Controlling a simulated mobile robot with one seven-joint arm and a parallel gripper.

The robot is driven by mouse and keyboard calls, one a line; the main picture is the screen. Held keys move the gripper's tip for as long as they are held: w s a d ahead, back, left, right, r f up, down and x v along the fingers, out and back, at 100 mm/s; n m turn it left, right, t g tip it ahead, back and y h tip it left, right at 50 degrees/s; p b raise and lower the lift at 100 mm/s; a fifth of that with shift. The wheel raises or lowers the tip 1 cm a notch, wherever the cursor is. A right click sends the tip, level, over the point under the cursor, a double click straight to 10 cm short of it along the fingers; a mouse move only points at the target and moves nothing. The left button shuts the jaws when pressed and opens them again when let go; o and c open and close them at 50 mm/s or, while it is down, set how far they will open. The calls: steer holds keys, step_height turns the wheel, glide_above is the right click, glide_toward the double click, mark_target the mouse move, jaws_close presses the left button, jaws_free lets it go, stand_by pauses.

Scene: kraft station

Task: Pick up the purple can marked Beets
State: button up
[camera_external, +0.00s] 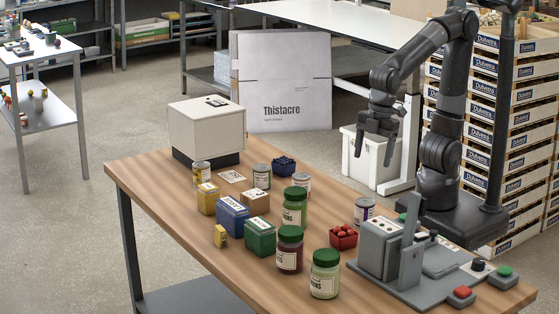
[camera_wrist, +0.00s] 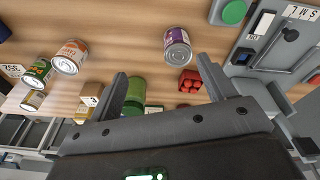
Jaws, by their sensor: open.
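The purple can (camera_external: 364,212) stands upright on the wooden table, beside the grey machine. Its purple label and metal end also show in the wrist view (camera_wrist: 177,47), just beyond the gap between my fingers. The word on the label is too small to read. My gripper (camera_external: 377,150) is open and empty, held above the table's far edge with its fingers pointing down. In the wrist view my gripper (camera_wrist: 164,82) shows its two fingers spread apart, with nothing between them touching either one.
A red punnet (camera_external: 343,237) sits close to the can; the grey machine (camera_external: 380,247) stands on its other side. Green-lidded jars (camera_external: 295,208), another can (camera_external: 301,184) and several boxes (camera_external: 233,212) stand leftward. Some bare table (camera_external: 330,205) lies left of the can.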

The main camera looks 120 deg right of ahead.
steer(key=n+g, duration=0.2)
glide_toward(364, 214)
steer(key=shift+s+d+f, duration=0.15)
steer(key=shift+s+d, duration=0.75)
steer(key=shift+s, duration=0.1)
steer(key=shift+a+f, duration=0.1)
steer(key=shift+f, duration=0.2)
step_height(364, 214, down, 10)
steer(key=shift+w+f, duration=0.1)
steer(key=shift+f, duration=0.1)
steer(key=c, duration=1.2)
steer(key=shift+o, duration=0.2)
steer(key=shift+r, duration=0.1)
